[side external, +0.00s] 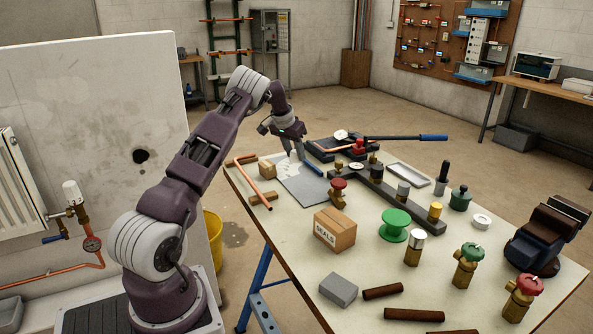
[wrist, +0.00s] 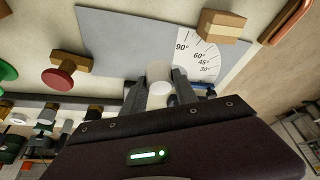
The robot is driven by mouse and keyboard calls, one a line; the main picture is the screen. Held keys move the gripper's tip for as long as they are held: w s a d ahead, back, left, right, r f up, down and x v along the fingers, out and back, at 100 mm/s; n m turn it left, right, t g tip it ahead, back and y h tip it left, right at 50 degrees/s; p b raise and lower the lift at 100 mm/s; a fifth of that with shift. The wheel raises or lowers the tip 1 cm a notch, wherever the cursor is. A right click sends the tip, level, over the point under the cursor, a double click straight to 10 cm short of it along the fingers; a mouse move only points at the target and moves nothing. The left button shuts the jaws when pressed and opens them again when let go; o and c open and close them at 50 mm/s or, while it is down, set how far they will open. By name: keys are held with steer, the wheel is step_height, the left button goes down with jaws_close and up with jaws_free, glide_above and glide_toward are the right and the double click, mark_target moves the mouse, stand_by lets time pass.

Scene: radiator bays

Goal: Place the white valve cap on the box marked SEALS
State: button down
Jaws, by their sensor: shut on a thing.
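The white valve cap (wrist: 159,72), a small pale cylinder, is between the fingers of my gripper (wrist: 160,86) in the wrist view. My gripper is shut on it, above the grey angle sheet (wrist: 118,35). In the side view my gripper (side external: 292,150) is over the far left part of the table, and the cap is too small there to make out clearly. The cardboard box marked SEALS (side external: 335,231) stands closed on the table, nearer the camera and to the right of my gripper. Its top looks bare. I do not see this box in the wrist view.
A dark rail (side external: 385,198) with several fittings crosses the table. A red-knobbed valve (side external: 338,192) stands behind the SEALS box, and a green spool (side external: 395,224) to its right. A copper pipe (side external: 252,182) lies along the left edge. A grey block (side external: 338,290) lies in front.

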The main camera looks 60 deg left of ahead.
steer(key=d+r+m+h, duration=0.4)
steer(key=d+m, duration=0.7)
steer(key=d, duration=0.6)
steer(key=r+m+g+h, duration=0.2)
steer(key=m+g, duration=0.1)
steer(key=m, duration=0.6)
glide_above(338, 220)
steer(key=a, duration=0.1)
steer(key=f, duration=0.7)
steer(key=shift+s+f, duration=0.25)
steer(key=shift+a+f, duration=0.1)
steer(key=shift+f, duration=0.15)
steer(key=shift+f, duration=0.1)
steer(key=c, duration=1)
jaws_free()
steer(key=shift+o, duration=0.2)
